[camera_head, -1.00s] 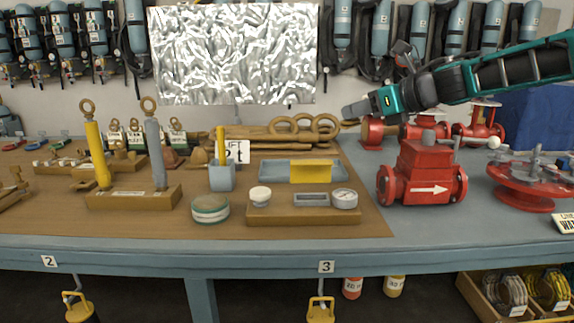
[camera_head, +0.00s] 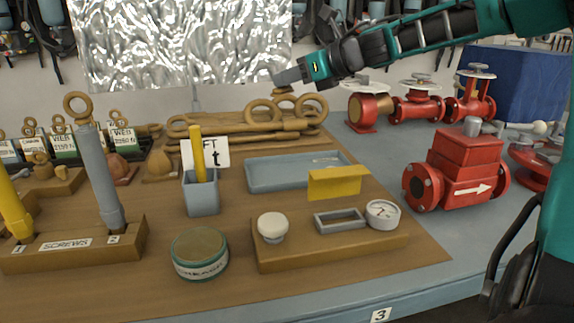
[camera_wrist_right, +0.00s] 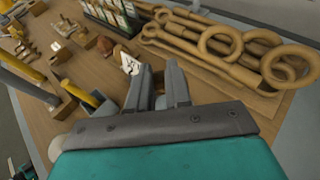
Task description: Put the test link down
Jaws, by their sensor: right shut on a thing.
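My right gripper (camera_head: 288,77) reaches in from the upper right over the back of the wooden board, above the large tan rings. It also shows in the right wrist view (camera_wrist_right: 160,88), with its two grey fingers close together. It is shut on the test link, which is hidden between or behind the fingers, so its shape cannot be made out. A shallow blue-grey tray (camera_head: 270,176) lies on the board in front of the gripper, with a yellow bent plate (camera_head: 336,182) at its front right. My left gripper is not in view.
Tan ring-ended rods (camera_head: 240,128) lie under the gripper. A wooden block (camera_head: 330,252) with a gauge (camera_head: 382,214), a round tin (camera_head: 200,253), a blue cup (camera_head: 201,196) and a screw stand (camera_head: 70,245) stand nearer. Red valves (camera_head: 460,168) stand right. Bare board lies between tin and block.

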